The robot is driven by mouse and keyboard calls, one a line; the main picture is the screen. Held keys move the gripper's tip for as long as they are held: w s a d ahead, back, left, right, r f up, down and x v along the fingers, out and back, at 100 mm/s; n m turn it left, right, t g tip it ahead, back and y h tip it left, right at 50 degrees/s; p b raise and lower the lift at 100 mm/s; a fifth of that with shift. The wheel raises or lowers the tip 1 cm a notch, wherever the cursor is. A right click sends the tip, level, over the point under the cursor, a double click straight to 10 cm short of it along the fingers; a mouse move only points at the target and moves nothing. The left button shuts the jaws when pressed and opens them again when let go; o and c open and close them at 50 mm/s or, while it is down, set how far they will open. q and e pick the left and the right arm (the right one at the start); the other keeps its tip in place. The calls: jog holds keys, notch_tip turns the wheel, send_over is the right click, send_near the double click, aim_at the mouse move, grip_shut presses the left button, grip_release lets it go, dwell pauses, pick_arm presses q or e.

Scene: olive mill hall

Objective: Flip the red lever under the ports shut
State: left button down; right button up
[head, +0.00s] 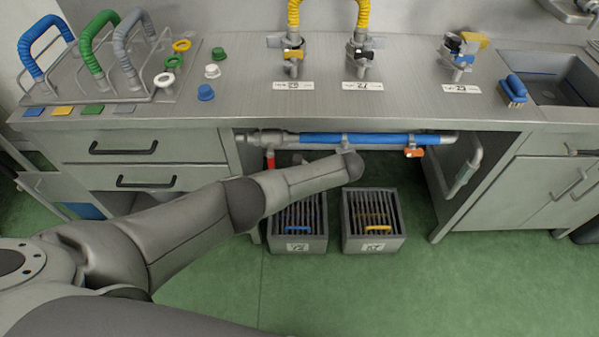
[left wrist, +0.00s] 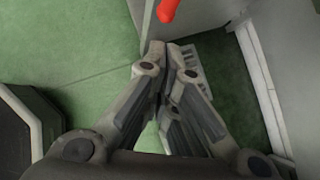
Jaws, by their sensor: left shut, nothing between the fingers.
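The red lever (head: 270,160) hangs down from the left end of the pipe under the counter in the head view. Part of it is hidden by my left arm. In the left wrist view the red lever (left wrist: 168,9) shows at the top edge, just beyond the fingertips, with a small gap in the picture. My left gripper (left wrist: 168,50) is shut and empty. In the head view my left arm reaches across under the counter front, and its gripper is hidden. My right gripper is in neither view.
The pipe has a blue sleeve (head: 370,139) and an orange handle (head: 413,152) at its right. Two grated crates (head: 298,244) (head: 374,244) stand on the green floor below. Drawers (head: 130,148) flank the opening on the left, a cabinet (head: 520,190) on the right. Hoses and valves are on the counter.

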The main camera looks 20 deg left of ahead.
pick_arm(q)
jog(key=v, duration=1)
jog(key=shift+d+f+p, duration=0.2)
jog(key=shift+p, duration=0.1)
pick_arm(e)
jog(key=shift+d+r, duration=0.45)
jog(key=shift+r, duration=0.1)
pick_arm(q)
jog(key=shift+f, duration=0.1)
